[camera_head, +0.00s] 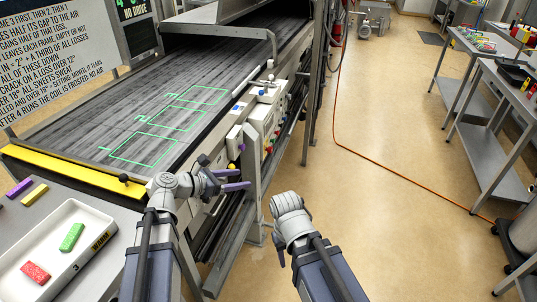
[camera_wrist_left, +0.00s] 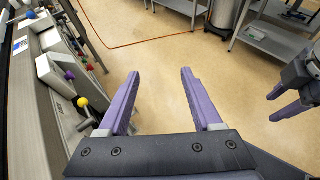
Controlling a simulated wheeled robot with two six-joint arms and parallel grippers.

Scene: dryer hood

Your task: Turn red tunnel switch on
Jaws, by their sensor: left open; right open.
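A small red knob (camera_head: 268,150), likely the red tunnel switch, is on the side panel of the dryer; it also shows in the left wrist view (camera_wrist_left: 88,68). I cannot tell its on or off position. My left gripper (camera_head: 244,180) is open and empty beside the panel, nearer than the red knob and apart from it. In the left wrist view my left gripper (camera_wrist_left: 160,74) has its two purple fingers apart with floor between them. My right gripper (camera_wrist_left: 284,101) is open at the right of that view; in the head view its wrist hides most of its fingers.
A purple knob (camera_wrist_left: 69,75) and a yellow knob (camera_wrist_left: 82,102) are close to the red one. The dryer belt (camera_head: 215,75) carries green outlined boxes. A white tray (camera_head: 95,210) with blocks is at the left. An orange cable (camera_head: 400,176) crosses open floor. Grey carts (camera_head: 500,150) stand right.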

